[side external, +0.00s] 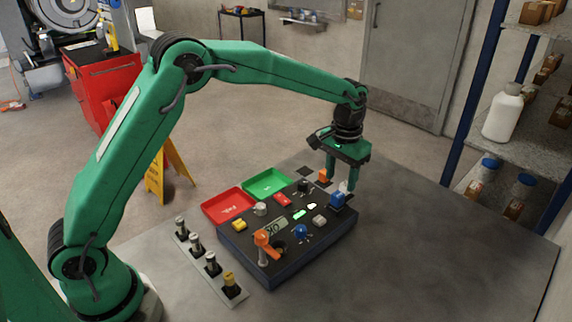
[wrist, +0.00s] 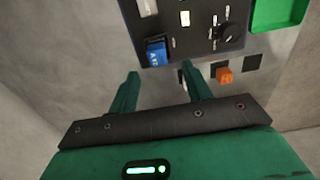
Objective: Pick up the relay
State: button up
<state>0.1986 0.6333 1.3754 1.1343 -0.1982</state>
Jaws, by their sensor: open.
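No part carries a readable label naming it the relay. The candidates are small blocks by the black control panel (side external: 288,232). A blue block with white lettering (side external: 337,199) sits at the panel's right corner; it also shows in the wrist view (wrist: 157,52). An orange block (side external: 323,175) stands on a dark square pad behind the panel, and in the wrist view (wrist: 225,76) it lies right of my fingers. A small white part (side external: 343,186) is partly hidden by a finger. My gripper (side external: 341,186) is open, pointing down near these blocks, with nothing visibly held.
Red (side external: 229,204) and green (side external: 267,183) trays lie behind the panel. A strip with several plug-like parts (side external: 211,264) lies in front left. An orange lever (side external: 263,240) and knobs rise from the panel. The table's right side (side external: 450,245) is clear.

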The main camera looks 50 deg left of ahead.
aim_at(339, 193)
jog(key=shift+d+f, duration=0.15)
jog(key=shift+f, duration=2.55)
jog(key=shift+c, duration=0.4)
grip_shut()
